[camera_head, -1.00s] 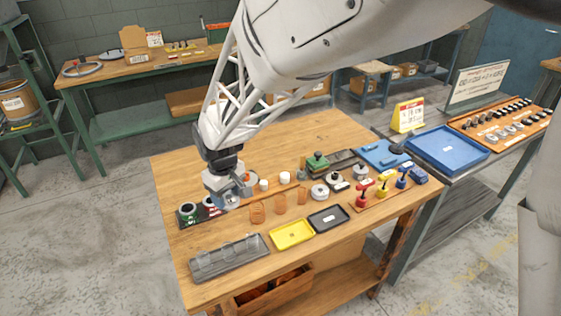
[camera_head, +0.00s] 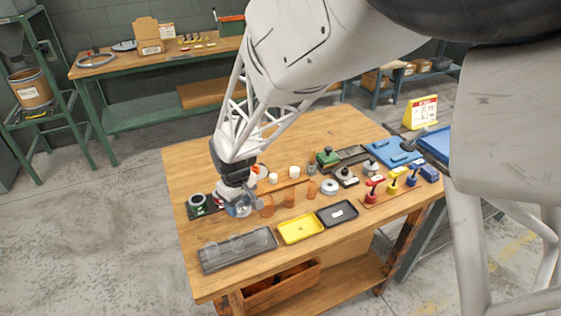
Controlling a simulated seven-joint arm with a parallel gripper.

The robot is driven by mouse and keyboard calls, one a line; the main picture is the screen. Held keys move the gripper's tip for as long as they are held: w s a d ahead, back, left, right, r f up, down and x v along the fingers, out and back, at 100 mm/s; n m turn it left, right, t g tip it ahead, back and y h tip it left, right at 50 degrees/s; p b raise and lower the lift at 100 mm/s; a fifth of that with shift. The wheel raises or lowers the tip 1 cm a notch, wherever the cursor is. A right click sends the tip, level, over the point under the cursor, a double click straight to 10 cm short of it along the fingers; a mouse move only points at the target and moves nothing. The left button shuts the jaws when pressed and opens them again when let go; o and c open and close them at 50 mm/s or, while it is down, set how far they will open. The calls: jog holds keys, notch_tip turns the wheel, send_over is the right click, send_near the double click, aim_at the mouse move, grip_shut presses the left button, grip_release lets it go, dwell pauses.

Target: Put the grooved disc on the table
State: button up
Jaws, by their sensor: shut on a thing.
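My gripper (camera_head: 239,208) is shut on a small grey round part, which appears to be the grooved disc (camera_head: 244,209). The fingers hide much of it, and its groove is too small to make out. The gripper points down at the left part of the wooden table (camera_head: 203,171), behind the grey tray and beside the dark rack. I cannot tell whether the disc touches the table or hangs just above it.
A grey compartment tray (camera_head: 238,250), a yellow tray (camera_head: 300,229) and a black tray (camera_head: 338,214) line the front. A dark rack with rings (camera_head: 197,203) is left of the gripper. Orange cups (camera_head: 289,198) stand to its right. Bare wood shows at the back.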

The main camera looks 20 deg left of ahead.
aim_at(242, 219)
jog(key=shift+f, duration=1.85)
jog(key=o, duration=0.9)
jog(key=shift+f, duration=0.15)
jog(key=shift+c, duration=0.2)
notch_tip(242, 219, up, 12)
